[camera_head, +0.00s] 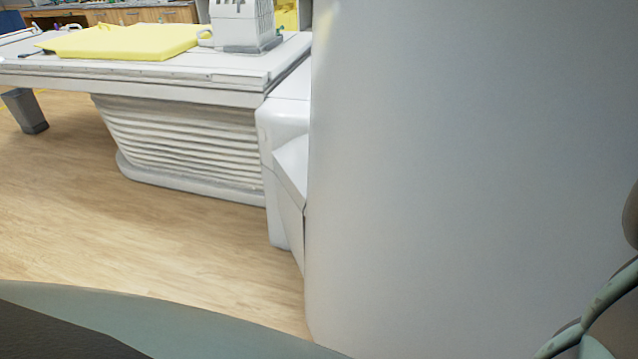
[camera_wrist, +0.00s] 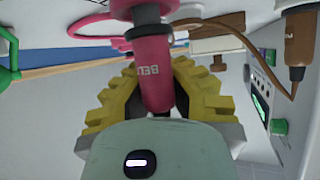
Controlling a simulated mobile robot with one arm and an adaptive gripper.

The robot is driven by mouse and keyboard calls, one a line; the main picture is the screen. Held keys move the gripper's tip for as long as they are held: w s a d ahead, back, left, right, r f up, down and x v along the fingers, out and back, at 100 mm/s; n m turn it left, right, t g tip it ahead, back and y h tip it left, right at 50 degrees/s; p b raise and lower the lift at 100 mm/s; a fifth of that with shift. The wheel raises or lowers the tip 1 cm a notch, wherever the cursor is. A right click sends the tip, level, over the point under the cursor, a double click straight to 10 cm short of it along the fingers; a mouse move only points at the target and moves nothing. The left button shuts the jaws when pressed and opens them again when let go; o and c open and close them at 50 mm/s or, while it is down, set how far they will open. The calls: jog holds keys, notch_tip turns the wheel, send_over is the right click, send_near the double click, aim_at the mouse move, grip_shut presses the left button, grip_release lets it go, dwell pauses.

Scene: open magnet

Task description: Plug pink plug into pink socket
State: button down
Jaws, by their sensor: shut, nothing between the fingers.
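The pink plug (camera_wrist: 152,62), with white lettering on its side, is in the upper middle of the wrist view. A dark ring is around its upper part and a pink cable (camera_wrist: 92,22) is beside it. My gripper (camera_wrist: 157,72), with yellow toothed fingers, is shut. The fingers show on both sides of the plug's lower part; I cannot tell whether they touch it. I cannot make out a pink socket in either view. The head view shows neither plug nor gripper.
In the wrist view, a brown plug (camera_wrist: 297,52) with a looping cable (camera_wrist: 240,38) is at right, near a lit screen (camera_wrist: 260,98). A green plug (camera_wrist: 6,58) is at far left. In the head view, a white wall (camera_head: 470,170) fills the right; a table (camera_head: 235,95) stands left.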

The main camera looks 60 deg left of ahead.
jog(key=shift+f+b, duration=0.45)
jog(key=c, duration=1.7)
grip_release()
jog(key=o, duration=0.6)
jog(key=shift+o, duration=0.2)
jog(key=shift+r, duration=0.1)
jog(key=shift+v, duration=3.75)
jog(key=shift+r, duration=0.1)
